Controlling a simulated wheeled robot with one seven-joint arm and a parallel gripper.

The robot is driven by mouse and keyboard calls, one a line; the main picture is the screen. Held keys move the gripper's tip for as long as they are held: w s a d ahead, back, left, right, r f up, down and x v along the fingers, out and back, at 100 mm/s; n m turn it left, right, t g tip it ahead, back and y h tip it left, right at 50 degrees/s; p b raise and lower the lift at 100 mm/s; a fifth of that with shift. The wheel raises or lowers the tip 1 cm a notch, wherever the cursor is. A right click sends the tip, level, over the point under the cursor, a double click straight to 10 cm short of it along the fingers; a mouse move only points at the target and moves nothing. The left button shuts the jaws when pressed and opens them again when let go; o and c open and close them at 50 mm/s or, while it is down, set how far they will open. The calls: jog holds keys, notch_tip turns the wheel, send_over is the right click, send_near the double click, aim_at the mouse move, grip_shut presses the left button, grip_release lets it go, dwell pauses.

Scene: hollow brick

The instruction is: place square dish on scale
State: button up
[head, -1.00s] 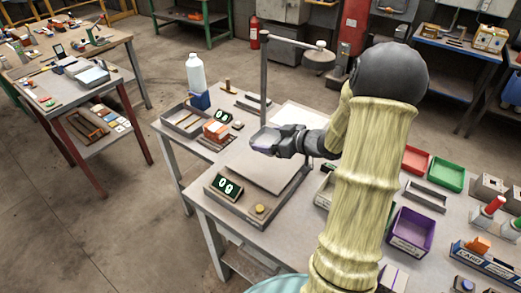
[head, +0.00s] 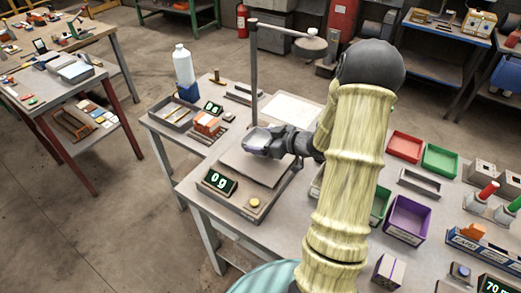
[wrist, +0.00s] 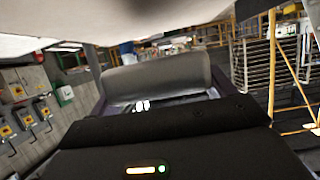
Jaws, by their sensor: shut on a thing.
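The square dish (head: 257,137) is a small grey dish with a purplish edge. My gripper (head: 268,146) is shut on it and holds it over the far part of the scale's plate. The scale (head: 238,204) is on the near end of the workbench, with a flat grey plate (head: 250,169), a display reading 0 g and a yellow button. The dish looks raised above the plate, but the exact gap is unclear. In the wrist view the dish's grey wall (wrist: 160,76) and purple sides show just past the dark gripper body (wrist: 165,145); the fingertips are hidden.
A post with an overhanging lamp (head: 254,60) rises behind the scale. A second small scale with an orange item (head: 207,124), a grey tray (head: 173,113) and a white bottle (head: 183,65) stand left of it. Colored bins, including a purple one (head: 408,217), are to the right.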

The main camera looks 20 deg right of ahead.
jog(key=shift+f, duration=0.15)
jog(key=shift+f, duration=1.8)
jog(key=shift+f, duration=0.15)
jog(key=o, duration=0.9)
